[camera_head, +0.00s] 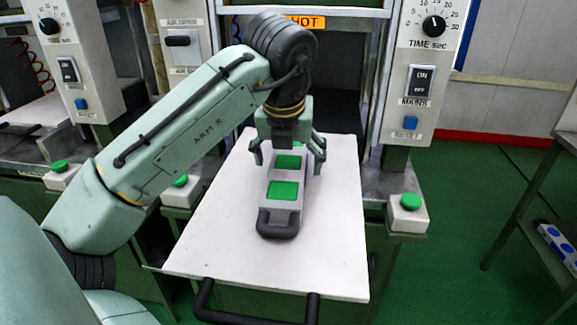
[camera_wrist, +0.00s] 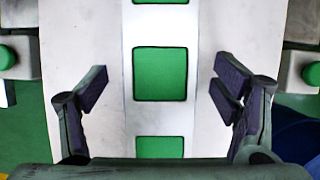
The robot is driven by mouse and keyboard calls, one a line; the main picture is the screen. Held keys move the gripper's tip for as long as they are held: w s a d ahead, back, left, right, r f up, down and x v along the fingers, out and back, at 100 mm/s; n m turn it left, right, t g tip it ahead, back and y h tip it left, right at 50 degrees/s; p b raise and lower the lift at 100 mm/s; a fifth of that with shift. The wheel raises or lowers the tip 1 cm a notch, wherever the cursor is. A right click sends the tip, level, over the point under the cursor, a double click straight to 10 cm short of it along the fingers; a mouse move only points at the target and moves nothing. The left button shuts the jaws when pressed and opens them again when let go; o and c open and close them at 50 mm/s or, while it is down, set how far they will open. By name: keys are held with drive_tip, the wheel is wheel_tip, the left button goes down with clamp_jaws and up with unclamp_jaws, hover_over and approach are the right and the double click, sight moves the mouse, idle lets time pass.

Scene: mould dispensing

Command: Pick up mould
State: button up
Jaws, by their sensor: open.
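The mould (camera_head: 267,205) is a long grey bar with green square pads and a black loop handle (camera_head: 278,224) at its near end. It lies on a white board (camera_head: 335,230). In the wrist view the mould (camera_wrist: 192,120) runs up the middle of the picture, with several green pads showing. My gripper (camera_head: 288,158) is over the far part of the mould, its fingers apart. In the wrist view the open gripper (camera_wrist: 160,88) has one finger on each side of the mould, with a gap on both sides. The mould's far end is hidden behind my gripper in the head view.
The board sticks out of a press marked HOT (camera_head: 306,22), with a black handle (camera_head: 256,318) at its front. Control panels stand either side of the press opening. Green-button boxes (camera_head: 407,212) flank the board. A metal table (camera_head: 568,138) stands at the right.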

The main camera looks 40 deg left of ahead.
drive_tip(key=shift+c, duration=0.2)
drive_tip(key=c, duration=1.8)
clamp_jaws()
drive_tip(key=shift+w+r, duration=0.1)
drive_tip(key=shift+r, duration=0.1)
